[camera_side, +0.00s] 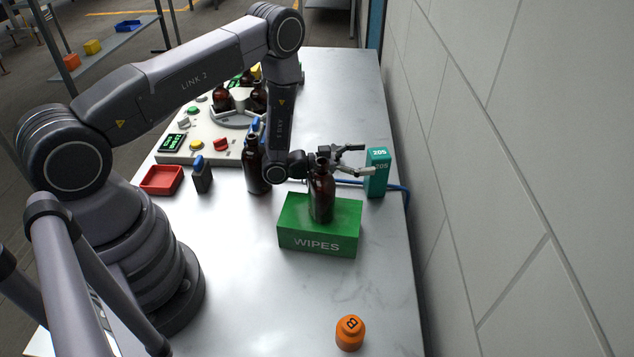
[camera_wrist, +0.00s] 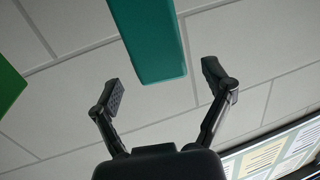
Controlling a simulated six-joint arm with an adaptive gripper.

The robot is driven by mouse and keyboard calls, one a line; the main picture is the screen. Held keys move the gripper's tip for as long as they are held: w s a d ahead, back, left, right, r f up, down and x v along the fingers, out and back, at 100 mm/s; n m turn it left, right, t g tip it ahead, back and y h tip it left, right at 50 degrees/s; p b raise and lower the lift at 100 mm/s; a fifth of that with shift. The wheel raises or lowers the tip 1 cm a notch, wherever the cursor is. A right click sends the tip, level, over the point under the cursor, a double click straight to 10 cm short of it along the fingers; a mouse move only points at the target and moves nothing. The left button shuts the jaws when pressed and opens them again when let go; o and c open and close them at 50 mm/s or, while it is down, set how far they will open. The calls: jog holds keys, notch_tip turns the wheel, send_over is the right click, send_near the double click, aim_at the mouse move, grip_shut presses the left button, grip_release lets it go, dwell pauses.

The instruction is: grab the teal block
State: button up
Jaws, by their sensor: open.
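The teal block (camera_side: 377,175), marked 205, stands upright near the right edge of the table in the side view. My gripper (camera_side: 367,160) is just to its left, reaching toward its upper part, with fingers pointing right. In the wrist view the teal block (camera_wrist: 150,42) is ahead of the open fingers (camera_wrist: 162,82), roughly between their lines and beyond the tips. The gripper is open with nothing between the fingertips. An amber bottle partly hides the gripper's base in the side view.
An amber bottle (camera_side: 321,196) stands on the green WIPES box (camera_side: 318,241), close to my gripper. Another amber bottle (camera_side: 252,165) stands left of it. The wall (camera_side: 500,150) is to the right. An orange weight (camera_side: 350,333) stands in front.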

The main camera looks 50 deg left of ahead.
aim_at(389, 153)
jog(key=x, duration=0.5)
jog(key=shift+w+d+r, duration=0.15)
jog(key=shift+w+r, duration=0.05)
jog(key=shift+w, duration=0.2)
jog(key=c, duration=1.2)
